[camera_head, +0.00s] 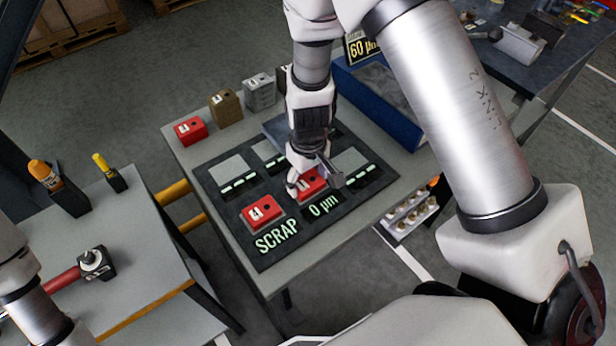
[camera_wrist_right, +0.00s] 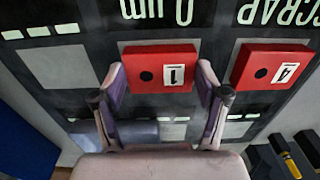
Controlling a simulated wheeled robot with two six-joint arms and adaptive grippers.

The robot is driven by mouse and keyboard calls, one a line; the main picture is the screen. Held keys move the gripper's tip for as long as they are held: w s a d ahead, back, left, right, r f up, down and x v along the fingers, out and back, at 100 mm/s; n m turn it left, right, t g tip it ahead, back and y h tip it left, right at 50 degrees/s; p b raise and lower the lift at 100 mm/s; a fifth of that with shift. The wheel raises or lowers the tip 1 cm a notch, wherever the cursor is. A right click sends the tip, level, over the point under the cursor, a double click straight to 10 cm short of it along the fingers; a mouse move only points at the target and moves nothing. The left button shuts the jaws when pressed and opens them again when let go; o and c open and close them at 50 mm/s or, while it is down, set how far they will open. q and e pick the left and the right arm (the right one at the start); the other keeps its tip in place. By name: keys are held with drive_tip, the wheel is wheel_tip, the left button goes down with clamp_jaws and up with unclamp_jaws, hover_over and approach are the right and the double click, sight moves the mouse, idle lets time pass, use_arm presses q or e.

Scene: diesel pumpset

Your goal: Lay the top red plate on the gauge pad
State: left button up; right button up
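A red plate (camera_head: 312,184) with a black hole and a white label lies over a grey pad beside the "0 µm" readout (camera_head: 322,206). In the right wrist view, this red plate (camera_wrist_right: 160,68) is marked 1. My right gripper (camera_head: 315,180) has its fingers at both ends of it; I cannot tell whether they press on it. The gripper also shows in the right wrist view (camera_wrist_right: 161,78). A second red plate (camera_head: 265,213), marked 4 in the right wrist view (camera_wrist_right: 273,66), sits on the SCRAP pad. My left gripper is out of view.
A red block (camera_head: 190,130), a brown block (camera_head: 226,107) and a grey block (camera_head: 260,92) stand along the table's back edge. A blue bin (camera_head: 375,100) stands behind the right arm. Bare grey pads (camera_head: 229,169) lie on the black mat (camera_head: 290,245).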

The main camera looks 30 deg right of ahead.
drive_tip(key=o, duration=0.3)
drive_tip(key=shift+r, duration=0.1)
wheel_tip(320, 180, up, 12)
drive_tip(key=shift+f, duration=0.1)
idle(0.3)
wheel_tip(320, 180, up, 6)
drive_tip(key=p, duration=0.6)
